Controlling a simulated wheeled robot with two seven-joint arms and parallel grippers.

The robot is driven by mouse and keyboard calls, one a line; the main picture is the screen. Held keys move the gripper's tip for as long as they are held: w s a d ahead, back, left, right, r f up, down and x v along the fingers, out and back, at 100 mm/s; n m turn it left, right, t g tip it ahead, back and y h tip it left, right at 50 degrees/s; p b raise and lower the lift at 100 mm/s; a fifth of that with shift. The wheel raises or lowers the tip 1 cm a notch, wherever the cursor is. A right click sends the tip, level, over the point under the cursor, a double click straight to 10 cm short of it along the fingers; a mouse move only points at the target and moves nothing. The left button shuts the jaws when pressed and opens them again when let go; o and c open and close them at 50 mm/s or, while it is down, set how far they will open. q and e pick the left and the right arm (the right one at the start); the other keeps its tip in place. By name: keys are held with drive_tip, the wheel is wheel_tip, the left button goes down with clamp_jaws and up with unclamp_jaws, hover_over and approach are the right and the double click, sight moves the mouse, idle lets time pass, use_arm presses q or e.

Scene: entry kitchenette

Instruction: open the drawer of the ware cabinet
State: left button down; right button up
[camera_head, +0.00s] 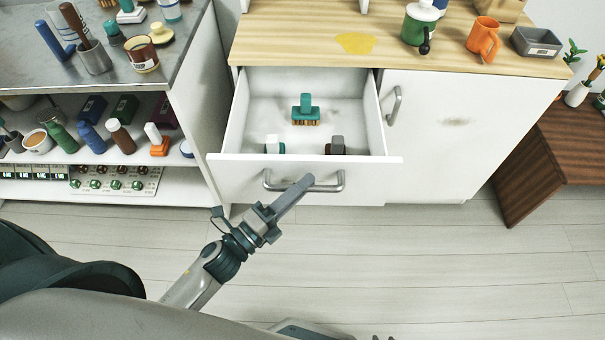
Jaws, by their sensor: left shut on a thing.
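The white ware cabinet (440,150) has a wooden top. Its drawer (225,140) at the left is pulled out, with its inside showing. My left gripper (303,184) is at the grey bar handle (331,187) on the drawer front, shut on it near the middle; the fingers hide part of the bar. In the drawer lie a teal brush (306,112), a white and green item (274,146) and a grey-topped brush (337,146).
A cabinet door (440,165) with a grey handle (394,106) is closed right of the drawer. Shelves (195,80) stand left, a brown table right. The floor ahead is clear.

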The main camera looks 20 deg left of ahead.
idle(0.3)
use_arm(q)
drive_tip(key=c, duration=1.7)
unclamp_jaws()
drive_tip(key=shift+c, duration=0.2)
drive_tip(key=shift+s, duration=0.15)
